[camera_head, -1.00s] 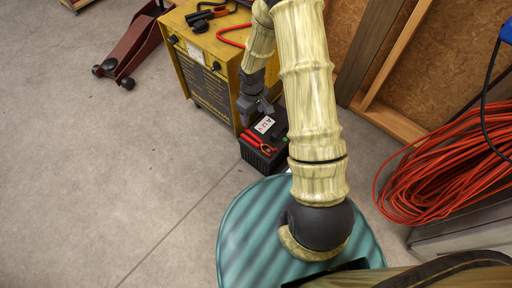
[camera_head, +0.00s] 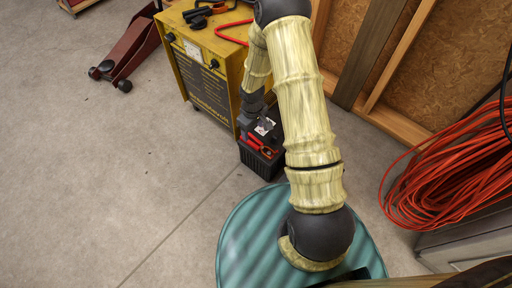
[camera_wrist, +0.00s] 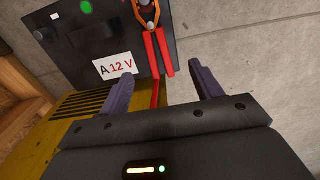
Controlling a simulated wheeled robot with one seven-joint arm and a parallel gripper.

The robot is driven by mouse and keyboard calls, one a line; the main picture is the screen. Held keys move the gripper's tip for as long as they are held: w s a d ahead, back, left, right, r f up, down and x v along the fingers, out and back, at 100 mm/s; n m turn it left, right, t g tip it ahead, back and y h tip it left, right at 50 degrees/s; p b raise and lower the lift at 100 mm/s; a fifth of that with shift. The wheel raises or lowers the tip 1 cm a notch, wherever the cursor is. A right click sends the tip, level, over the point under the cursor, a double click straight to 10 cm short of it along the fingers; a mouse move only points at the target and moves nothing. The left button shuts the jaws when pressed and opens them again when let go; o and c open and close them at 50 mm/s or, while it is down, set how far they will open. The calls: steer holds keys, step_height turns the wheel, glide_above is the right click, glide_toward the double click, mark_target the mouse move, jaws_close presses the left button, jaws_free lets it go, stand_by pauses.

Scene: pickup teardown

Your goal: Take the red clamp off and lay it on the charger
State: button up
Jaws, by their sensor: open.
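The red clamp (camera_head: 257,142) sits on top of the black battery (camera_head: 262,166) in the head view. In the wrist view the red clamp (camera_wrist: 157,48) has its jaws at the top edge and its two red handles pointing toward me. My gripper (camera_wrist: 163,70) is open, with one finger on each side of the handles and none visibly touching them. What the clamp's jaws grip is cut off at the picture's top. The yellow charger (camera_head: 183,72) stands behind and left of the battery; its yellow body (camera_wrist: 60,125) also shows in the wrist view.
A black clamp (camera_head: 198,19) and a red cable (camera_head: 230,30) lie on the charger's top. A red floor jack (camera_head: 130,50) stands to the left. A teal round top (camera_head: 245,250) is in front, and coiled orange cable (camera_head: 450,180) is at right. The floor at left is clear.

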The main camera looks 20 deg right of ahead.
mark_target(254, 139)
steer(key=shift+f+b, duration=0.55)
steer(key=shift+f, duration=1.05)
steer(key=f+b, duration=0.4)
steer(key=f, duration=0.1)
steer(key=shift+w+d+f, duration=0.1)
steer(key=shift+d+f, duration=0.05)
steer(key=shift+d, duration=0.05)
steer(key=c, duration=1.2)
steer(key=shift+r, duration=0.2)
step_height(254, 139, up, 10)
steer(key=p, duration=0.6)
steer(key=shift+f, duration=0.1)
